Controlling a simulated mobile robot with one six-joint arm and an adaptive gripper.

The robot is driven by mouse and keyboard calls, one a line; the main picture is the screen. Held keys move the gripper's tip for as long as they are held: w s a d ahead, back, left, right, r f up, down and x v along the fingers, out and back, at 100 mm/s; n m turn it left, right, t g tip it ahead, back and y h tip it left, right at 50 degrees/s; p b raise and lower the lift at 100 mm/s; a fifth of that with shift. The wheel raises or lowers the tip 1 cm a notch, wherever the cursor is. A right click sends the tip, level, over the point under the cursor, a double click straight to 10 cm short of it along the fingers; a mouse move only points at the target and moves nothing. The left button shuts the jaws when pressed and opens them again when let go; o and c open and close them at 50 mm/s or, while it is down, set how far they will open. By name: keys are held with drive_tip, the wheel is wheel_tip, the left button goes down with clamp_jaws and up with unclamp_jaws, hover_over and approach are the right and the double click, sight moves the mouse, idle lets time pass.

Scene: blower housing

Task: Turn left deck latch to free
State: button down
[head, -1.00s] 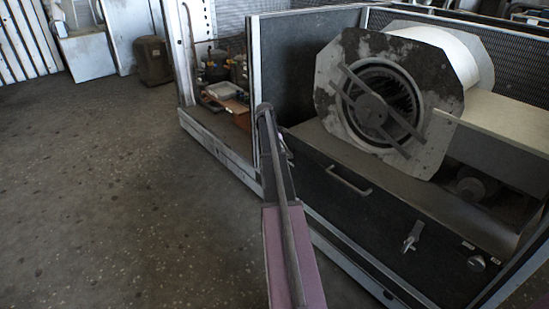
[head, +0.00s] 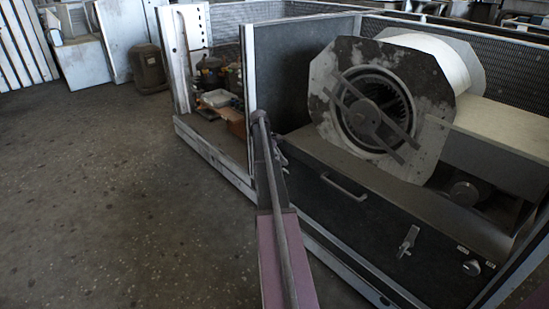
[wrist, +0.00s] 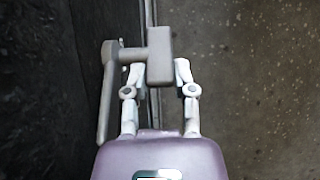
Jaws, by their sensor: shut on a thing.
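The left deck latch shows in the wrist view as a grey piece with a block (wrist: 160,55), a short crossbar and a long bar (wrist: 106,100) beside the dark panel. My gripper (wrist: 159,73) is shut on the block, with one finger on each side of it. The long bar lies outside the fingers, to their left. In the head view my arm reaches to the deck front and hides most of the gripper and this latch. A second latch (head: 408,241) with a silver lever sits farther right on the dark deck front (head: 370,225).
The blower wheel housing (head: 430,110) stands above the deck. An upright panel (head: 300,70) stands behind my arm. The floor (head: 110,200) at left is clear.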

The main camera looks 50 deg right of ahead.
drive_tip(key=r+m+p, duration=0.1)
drive_tip(key=r+h+p, duration=0.1)
drive_tip(key=s+r+m+p, duration=0.1)
drive_tip(key=shift+a+m+h, duration=0.25)
drive_tip(key=shift+m+h, duration=0.05)
drive_tip(key=shift+s+r+m+h, duration=0.1)
drive_tip(key=shift+r+m+h, duration=0.2)
drive_tip(key=shift+m, duration=0.2)
drive_tip(key=shift+s+r+m+h+p, duration=0.15)
drive_tip(key=shift+r+m+h+p, duration=0.1)
drive_tip(key=shift+m+h, duration=0.25)
drive_tip(key=shift+s+r+m+h+p, duration=0.1)
drive_tip(key=shift+r+m+h, duration=0.2)
drive_tip(key=shift+m, duration=0.4)
drive_tip(key=m, duration=0.1)
drive_tip(key=m+h, duration=0.1)
drive_tip(key=m+h+b, duration=0.1)
drive_tip(key=shift+s+a+f, duration=0.1)
drive_tip(key=shift+s+a, duration=0.15)
drive_tip(key=shift+s, duration=0.05)
drive_tip(key=w+a+r+m+t+h+b, duration=0.1)
drive_tip(key=a+r+m+t+h+b, duration=0.4)
drive_tip(key=m+h, duration=0.5)
drive_tip(key=a+r+m+t, duration=0.1)
drive_tip(key=m, duration=0.3)
drive_tip(key=shift+a+m+t+h, duration=0.3)
drive_tip(key=shift+a+m+h, duration=0.05)
drive_tip(key=shift+m+h, duration=0.05)
drive_tip(key=shift+d+f, duration=0.1)
drive_tip(key=shift+d, duration=0.05)
